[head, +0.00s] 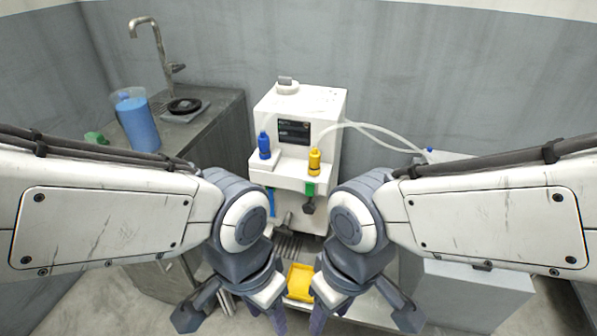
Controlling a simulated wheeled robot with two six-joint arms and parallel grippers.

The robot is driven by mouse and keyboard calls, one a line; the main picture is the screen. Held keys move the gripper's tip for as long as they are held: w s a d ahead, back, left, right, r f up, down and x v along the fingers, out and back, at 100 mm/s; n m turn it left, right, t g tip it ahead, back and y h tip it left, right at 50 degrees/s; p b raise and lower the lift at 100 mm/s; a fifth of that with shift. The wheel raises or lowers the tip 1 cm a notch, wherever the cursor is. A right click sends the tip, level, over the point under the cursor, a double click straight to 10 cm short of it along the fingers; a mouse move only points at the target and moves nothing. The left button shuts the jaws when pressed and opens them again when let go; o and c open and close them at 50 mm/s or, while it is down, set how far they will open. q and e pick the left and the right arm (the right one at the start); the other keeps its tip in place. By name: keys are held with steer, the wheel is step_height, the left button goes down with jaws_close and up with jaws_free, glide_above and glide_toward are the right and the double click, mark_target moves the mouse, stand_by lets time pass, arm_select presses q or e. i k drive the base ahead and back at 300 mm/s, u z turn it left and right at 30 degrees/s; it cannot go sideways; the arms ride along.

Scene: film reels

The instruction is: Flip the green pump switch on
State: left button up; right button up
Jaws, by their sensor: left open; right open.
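A white machine (328,110) with a small dark screen stands against the back wall. A green part (309,189), possibly the pump switch, shows on its front below the yellow bottle, with a dark knob or lever (308,206) just under it. I cannot tell its on or off position. A blue part (271,202) hangs to its left. My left gripper (268,308) and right gripper (330,308) are open, low in front of the machine, apart from the green part. Their fingertips are partly cut off by the bottom edge.
A blue bottle (264,146) and yellow bottle (314,161) stand on the machine's ledge. A yellow tray (300,281) lies below. A counter (205,128) with a tap (160,52) and blue jug (138,122) is left. White tubes (372,132) run right to a white box.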

mark_target(310, 187)
steer(key=k, duration=1.35)
steer(key=u, duration=0.65)
steer(key=i, duration=1.65)
steer(key=z, duration=0.6)
